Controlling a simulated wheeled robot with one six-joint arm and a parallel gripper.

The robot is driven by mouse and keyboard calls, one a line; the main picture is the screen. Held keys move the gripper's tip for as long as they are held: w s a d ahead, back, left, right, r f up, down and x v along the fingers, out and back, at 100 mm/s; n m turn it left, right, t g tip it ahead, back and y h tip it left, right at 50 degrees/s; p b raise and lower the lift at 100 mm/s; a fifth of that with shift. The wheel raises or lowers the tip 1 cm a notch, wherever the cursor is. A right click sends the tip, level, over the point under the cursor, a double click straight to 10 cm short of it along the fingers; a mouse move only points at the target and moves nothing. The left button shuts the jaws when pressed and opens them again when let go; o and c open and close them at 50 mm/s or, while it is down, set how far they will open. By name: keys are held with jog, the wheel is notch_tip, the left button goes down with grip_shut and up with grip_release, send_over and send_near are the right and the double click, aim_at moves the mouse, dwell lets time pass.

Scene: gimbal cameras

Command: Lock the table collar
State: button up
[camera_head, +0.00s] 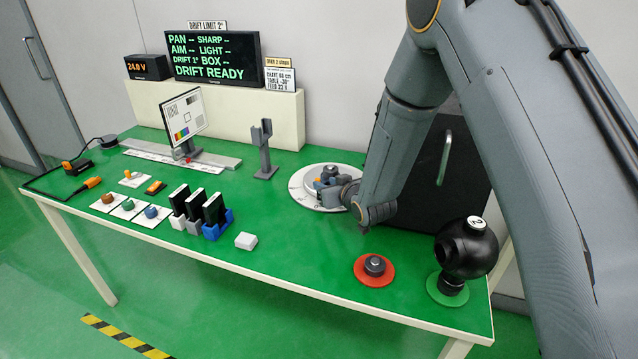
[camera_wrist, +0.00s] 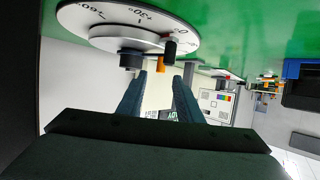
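The round turntable (camera_head: 302,200) with a degree scale lies at the back right of the green table. In the wrist view, upside down, its white scale disc (camera_wrist: 100,17) fills the top. A black cylinder (camera_wrist: 130,60), a dark post (camera_wrist: 170,48) and a small orange part (camera_wrist: 161,63) show at the disc; I cannot tell which belongs to the collar. My gripper (camera_wrist: 159,78) is open, its two fingers apart near the orange part with nothing clearly between them. In the head view my gripper (camera_head: 338,190) is over the turntable's right side and partly hides it.
A red disc with a black knob (camera_head: 374,266) and a black ball on a green base (camera_head: 466,248) stand front right. A grey forked post (camera_head: 265,150) is left of the turntable. The chart (camera_head: 183,115), display (camera_head: 216,56) and black cards (camera_head: 196,205) are farther left.

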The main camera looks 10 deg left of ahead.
aim_at(318, 179)
jog(key=p+x, duration=0.1)
jog(key=x, duration=0.6)
jog(key=shift+w+a, duration=0.1)
jog(key=shift+a, duration=0.05)
jog(key=shift+c, duration=0.2)
grip_shut()
